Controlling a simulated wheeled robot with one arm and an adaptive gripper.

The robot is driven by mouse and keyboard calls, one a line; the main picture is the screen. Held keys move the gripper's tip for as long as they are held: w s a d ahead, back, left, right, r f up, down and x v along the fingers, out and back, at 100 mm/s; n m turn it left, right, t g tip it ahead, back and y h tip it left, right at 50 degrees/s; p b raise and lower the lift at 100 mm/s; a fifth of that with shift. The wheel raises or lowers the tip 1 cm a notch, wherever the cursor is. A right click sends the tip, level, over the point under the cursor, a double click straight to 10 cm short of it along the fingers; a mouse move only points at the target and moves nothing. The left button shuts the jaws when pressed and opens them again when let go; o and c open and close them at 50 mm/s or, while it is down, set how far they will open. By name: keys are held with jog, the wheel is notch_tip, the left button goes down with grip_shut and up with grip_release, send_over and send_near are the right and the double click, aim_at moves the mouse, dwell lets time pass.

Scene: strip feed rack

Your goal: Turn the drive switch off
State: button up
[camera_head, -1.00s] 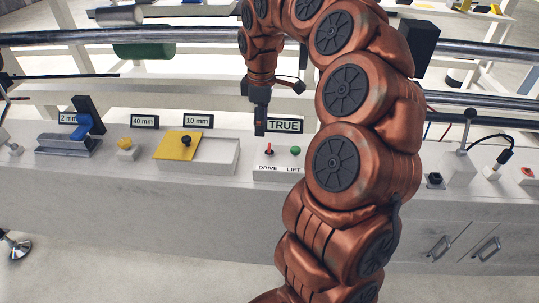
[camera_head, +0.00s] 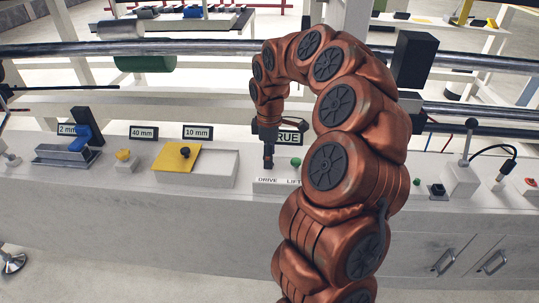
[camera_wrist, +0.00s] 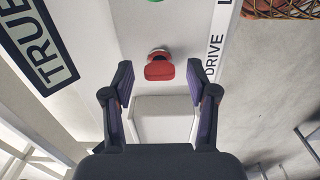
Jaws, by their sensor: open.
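The drive switch is a small red toggle (camera_wrist: 159,68) beside the DRIVE label (camera_wrist: 216,45) in the wrist view. In the head view my gripper hides it, above the DRIVE and LIFT label strip (camera_head: 276,181). My gripper (camera_head: 268,165) points down over the switch place. In the wrist view my gripper (camera_wrist: 163,82) is open, with one finger on each side of the red toggle and a gap to both. I cannot tell whether the fingertips reach down to the toggle's height.
A green button (camera_head: 295,162) sits right of the switch by LIFT. A TRUE sign (camera_head: 290,138) stands behind. A lever box (camera_head: 461,178) and a red button (camera_head: 530,182) are right. The counter front is clear.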

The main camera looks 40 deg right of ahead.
jog(key=shift+c, duration=0.3)
grip_shut()
